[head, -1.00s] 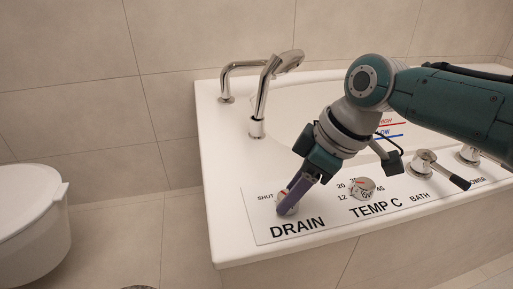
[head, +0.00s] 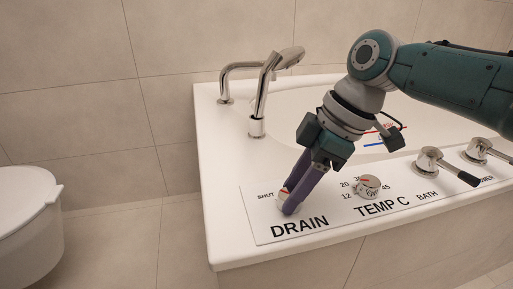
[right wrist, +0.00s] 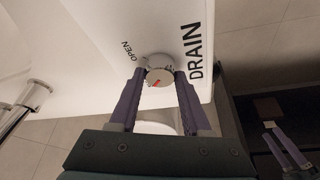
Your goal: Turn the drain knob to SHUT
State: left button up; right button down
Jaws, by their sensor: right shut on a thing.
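The drain knob (head: 282,196) is a small silver dial with a red mark, set on the white control panel between the SHUT label (head: 266,196) and the DRAIN lettering (head: 299,227). My right gripper (head: 287,207) comes down over it, its purple fingers shut on the knob. In the right wrist view, the knob (right wrist: 160,77) sits between the fingertips (right wrist: 161,73), one on each side. Its red mark points to the lower left there, away from the OPEN label (right wrist: 127,50). Purple fingers, apparently my left gripper's (right wrist: 285,150), show small at the lower right of that view.
The temperature knob (head: 367,187) is close to the right of my gripper. The bath lever (head: 445,166) and another lever (head: 482,151) stand farther right. A chrome spout and hand shower (head: 262,95) rise behind. A white toilet (head: 25,215) is at the left.

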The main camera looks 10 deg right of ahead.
jog(key=shift+c, duration=1.8)
grip_release()
jog(key=shift+r, duration=0.1)
jog(key=shift+d+r+p, duration=0.1)
jog(key=shift+r+p, duration=0.3)
jog(key=p+v, duration=0.5)
jog(key=v, duration=0.4)
jog(key=shift+s, duration=0.1)
